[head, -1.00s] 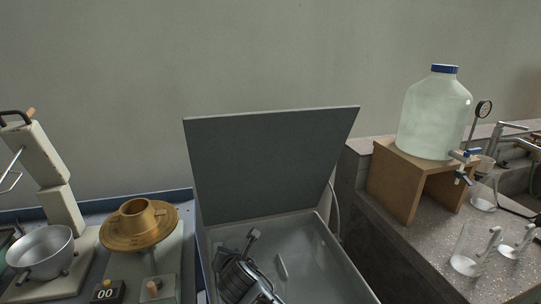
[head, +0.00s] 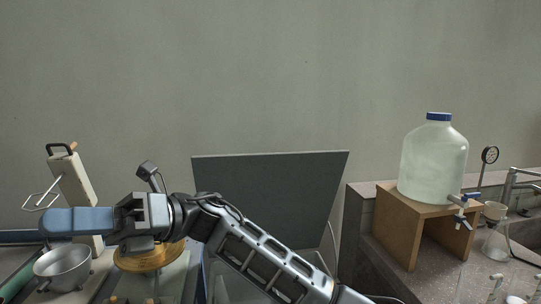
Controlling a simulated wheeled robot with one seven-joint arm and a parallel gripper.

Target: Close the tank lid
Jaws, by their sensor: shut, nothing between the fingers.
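The tank lid (head: 285,190) is a flat dark grey panel standing open, tilted up at the back of the tank near the wall. The tank (head: 218,284) is below it; my arm crosses in front and hides most of it and the lid's lower left part. My gripper (head: 48,222) is at the far left, with blue fingers pointing left. It is shut and empty, well left of the lid and apart from it, in front of the mixer-like stand and above the metal bowl in the picture.
A metal bowl (head: 62,268) and a cream stand (head: 76,184) are at the left. A brass disc (head: 150,262) is partly hidden behind my arm. At right, a large bottle (head: 433,165) stands on a wooden stand (head: 396,230), with glassware beside it. The wall above is clear.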

